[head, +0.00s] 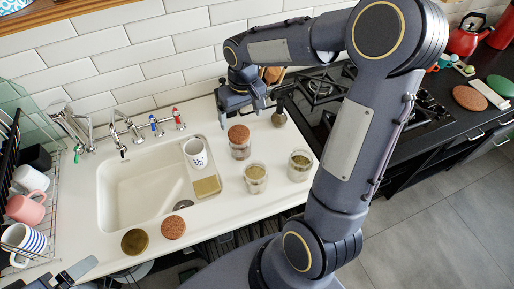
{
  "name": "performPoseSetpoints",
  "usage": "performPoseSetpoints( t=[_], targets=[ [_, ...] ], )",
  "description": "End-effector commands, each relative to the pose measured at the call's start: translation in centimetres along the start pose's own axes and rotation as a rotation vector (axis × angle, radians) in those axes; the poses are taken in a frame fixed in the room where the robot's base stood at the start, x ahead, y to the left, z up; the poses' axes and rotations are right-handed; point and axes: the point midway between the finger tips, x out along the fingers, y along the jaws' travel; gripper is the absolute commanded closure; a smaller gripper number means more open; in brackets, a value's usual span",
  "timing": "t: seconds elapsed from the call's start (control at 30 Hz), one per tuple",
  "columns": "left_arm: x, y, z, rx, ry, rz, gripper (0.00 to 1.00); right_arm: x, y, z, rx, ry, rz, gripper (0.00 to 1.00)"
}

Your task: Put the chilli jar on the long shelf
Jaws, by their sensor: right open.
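My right gripper (243,106) is open and empty over the back of the white counter, just above and behind a glass jar with a reddish-brown top (239,142). Two more glass jars with greenish contents, one nearer (256,179) and one to the right (300,166), stand on the counter. I cannot read any labels, so I cannot tell for certain which is the chilli jar. A wooden shelf (60,10) runs along the tiled wall at the top left; only part of it shows. Part of my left gripper (72,274) shows at the bottom left; its jaw state is unclear.
A white sink (135,195) with taps lies left of the jars, with a white mug (195,152) at its right side. Two round discs (135,241) (173,227) lie at the front edge. A dish rack with mugs (26,207) stands left. A black hob (325,92) is right.

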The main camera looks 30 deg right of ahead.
Motion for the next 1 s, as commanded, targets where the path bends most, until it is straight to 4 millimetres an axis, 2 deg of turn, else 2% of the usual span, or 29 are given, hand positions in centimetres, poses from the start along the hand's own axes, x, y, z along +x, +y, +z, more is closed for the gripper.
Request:
performPoseSetpoints(
  t=[0.03,0.1,0.2,0.3,0.43,0.5,0.63,1.0],
  targets=[
    [0.0,0.0,0.0,0.000,0.000,0.000,0.11,-2.2,-0.1,1.9,0.012,0.044,-0.022,0.11],
    [0.0,0.0,0.0,0.000,0.000,0.000,0.11,-4.3,-0.7,4.7,0.025,0.096,-0.063,0.11],
    [0.0,0.0,0.0,0.000,0.000,0.000,0.11,-6.5,-1.8,8.9,0.044,0.175,-0.129,0.11],
    [0.0,0.0,0.0,0.000,0.000,0.000,0.11,-7.5,-3.0,12.7,0.059,0.252,-0.197,0.11],
    [0.0,0.0,0.0,0.000,0.000,0.000,0.11,-7.7,-4.5,16.2,0.070,0.330,-0.272,0.11],
    [0.0,0.0,0.0,0.000,0.000,0.000,0.11,-7.5,-5.1,17.4,0.073,0.356,-0.300,0.11],
    [0.0,0.0,0.0,0.000,0.000,0.000,0.11,-7.3,-5.7,18.4,0.074,0.383,-0.328,0.11],
    [0.0,0.0,0.0,0.000,0.000,0.000,0.11,-7.2,-5.8,18.5,0.074,0.384,-0.331,0.11]
  ],
)
